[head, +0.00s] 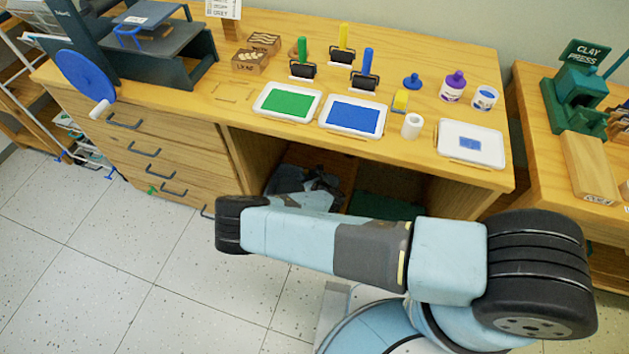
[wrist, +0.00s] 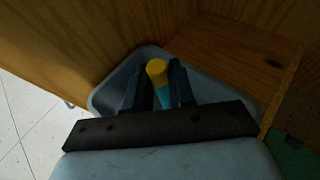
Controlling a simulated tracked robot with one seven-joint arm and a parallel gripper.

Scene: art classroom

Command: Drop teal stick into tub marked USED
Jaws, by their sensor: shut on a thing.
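In the wrist view, my gripper (wrist: 158,88) is shut on a teal stick (wrist: 163,100) with a yellow end (wrist: 157,68). The two dark fingers stand on either side of it. Beyond the fingers is a grey tub (wrist: 103,99), whose rim shows around them. The stick is in front of the tub's opening; I cannot tell how far above or inside it is. No USED marking can be read. In the head view, my arm reaches under the desk, where dark grey shapes are too unclear to separate.
A wooden board or box (wrist: 235,65) borders the tub on the right, and a wooden panel (wrist: 60,35) rises behind. The desk top (head: 225,110) overhangs the space, with drawers (head: 150,150) on its left. Tiled floor (head: 100,270) is open at left.

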